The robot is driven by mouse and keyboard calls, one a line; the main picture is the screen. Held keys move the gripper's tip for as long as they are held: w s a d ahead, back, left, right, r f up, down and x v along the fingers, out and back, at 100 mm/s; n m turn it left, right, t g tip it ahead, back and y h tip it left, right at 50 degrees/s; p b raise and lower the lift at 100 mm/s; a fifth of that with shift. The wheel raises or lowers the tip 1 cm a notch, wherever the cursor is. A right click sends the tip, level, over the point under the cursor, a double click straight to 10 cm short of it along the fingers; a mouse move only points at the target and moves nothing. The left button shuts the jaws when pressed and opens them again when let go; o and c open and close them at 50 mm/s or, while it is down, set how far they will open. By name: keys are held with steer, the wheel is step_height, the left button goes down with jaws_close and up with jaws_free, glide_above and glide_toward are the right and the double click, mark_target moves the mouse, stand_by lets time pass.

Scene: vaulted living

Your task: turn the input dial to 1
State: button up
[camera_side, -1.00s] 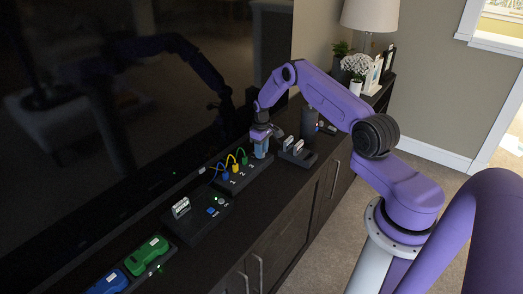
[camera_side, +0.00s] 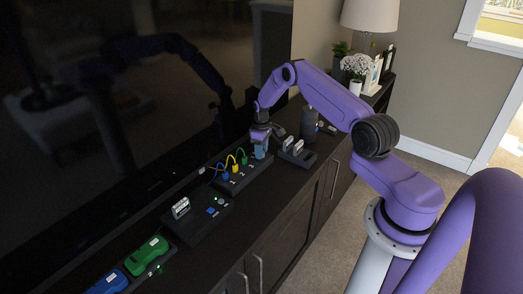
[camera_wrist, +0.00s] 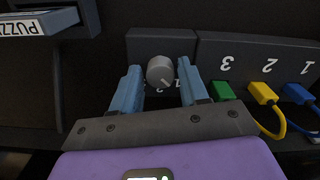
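The input dial is a round grey knob (camera_wrist: 160,71) on a dark box (camera_wrist: 147,43) in the wrist view. A pale mark on the knob points toward the lower right of the picture, close to a printed 1; other printing below the knob is hard to read. My gripper (camera_wrist: 160,76) has its two blue fingers apart, one on each side of the knob, with narrow gaps that make contact hard to judge. In the side view my gripper (camera_side: 260,151) points down at the box's far end, and the dial is hidden there.
Beside the dial, a numbered panel (camera_wrist: 257,55) holds green (camera_wrist: 222,90), yellow (camera_wrist: 262,93) and blue (camera_wrist: 297,93) plugs with cables. A grey part labelled PUZZ (camera_wrist: 38,22) is at the upper left. A switch box (camera_side: 298,153) stands close right of my gripper; the TV is behind.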

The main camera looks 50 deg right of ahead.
step_height(320, 180, up, 17)
steer(key=shift+r, duration=0.2)
stand_by(0.6)
steer(key=s+a+r+n, duration=0.1)
steer(key=a+r, duration=0.2)
steer(key=a, duration=0.5)
steer(key=s+a+r+n, duration=0.1)
steer(key=a+r, duration=0.3)
steer(key=a, duration=0.4)
steer(key=s+a+r+n, duration=0.35)
steer(key=s+a, duration=0.55)
steer(key=a, duration=0.3)
steer(key=s+a+r+n, duration=0.1)
steer(key=s+a, duration=0.2)
steer(key=s, duration=0.4)
steer(key=s+a+r+n, duration=0.1)
steer(key=s+a+r, duration=0.15)
steer(key=s, duration=0.55)
steer(key=s+d+f+n, duration=0.1)
steer(key=s+d+n, duration=0.1)
steer(key=s, duration=1.1)
steer(key=shift+s+d+f+n, duration=0.25)
steer(key=shift+s+d+n, duration=0.05)
steer(key=shift+s+n, duration=0.05)
